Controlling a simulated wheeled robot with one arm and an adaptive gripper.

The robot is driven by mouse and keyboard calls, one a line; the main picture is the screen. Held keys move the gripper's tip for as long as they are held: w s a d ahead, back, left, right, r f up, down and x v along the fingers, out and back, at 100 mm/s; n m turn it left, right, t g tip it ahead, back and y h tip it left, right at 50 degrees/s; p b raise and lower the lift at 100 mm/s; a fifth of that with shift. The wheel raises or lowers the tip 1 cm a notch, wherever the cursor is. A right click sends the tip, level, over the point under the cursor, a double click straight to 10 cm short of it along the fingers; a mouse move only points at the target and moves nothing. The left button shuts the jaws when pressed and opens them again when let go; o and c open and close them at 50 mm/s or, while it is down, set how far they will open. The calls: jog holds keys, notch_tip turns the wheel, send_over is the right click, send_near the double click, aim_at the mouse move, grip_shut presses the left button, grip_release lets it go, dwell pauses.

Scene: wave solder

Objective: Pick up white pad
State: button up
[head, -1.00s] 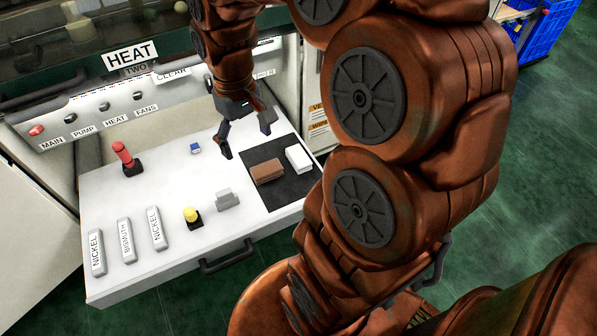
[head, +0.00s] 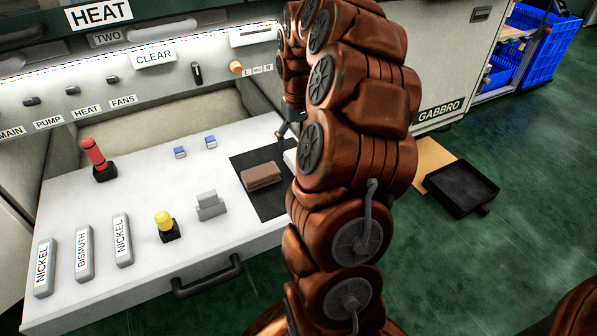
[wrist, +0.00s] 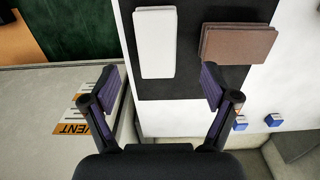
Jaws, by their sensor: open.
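The white pad (wrist: 155,44) is a flat white block lying on the black mat (wrist: 189,84) in the wrist view. A brown pad (wrist: 237,43) lies beside it to the right. My gripper (wrist: 160,74) is open and empty, its two fingers spread to either side below the white pad in the picture. Only a small part of my gripper (head: 283,132) shows there, over the far right of the drawer.
The white drawer (head: 150,230) also holds a red-topped part (head: 94,155), yellow-topped part (head: 164,224), grey block (head: 210,206), small blue pieces (head: 180,152) and labelled bars (head: 83,252). A black tray (head: 461,188) lies on the floor at right.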

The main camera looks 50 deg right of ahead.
aim_at(289, 155)
jog(key=shift+d+f+b, duration=0.1)
jog(key=shift+f+b, duration=0.35)
jog(key=shift+f, duration=1)
jog(key=f+b, duration=0.2)
jog(key=f, duration=0.3)
jog(key=shift+s+b, duration=0.35)
jog(key=shift+b, duration=0.05)
jog(key=shift+r, duration=0.1)
jog(key=c, duration=1.1)
jog(key=shift+r, duration=0.15)
jog(key=shift+c, duration=0.2)
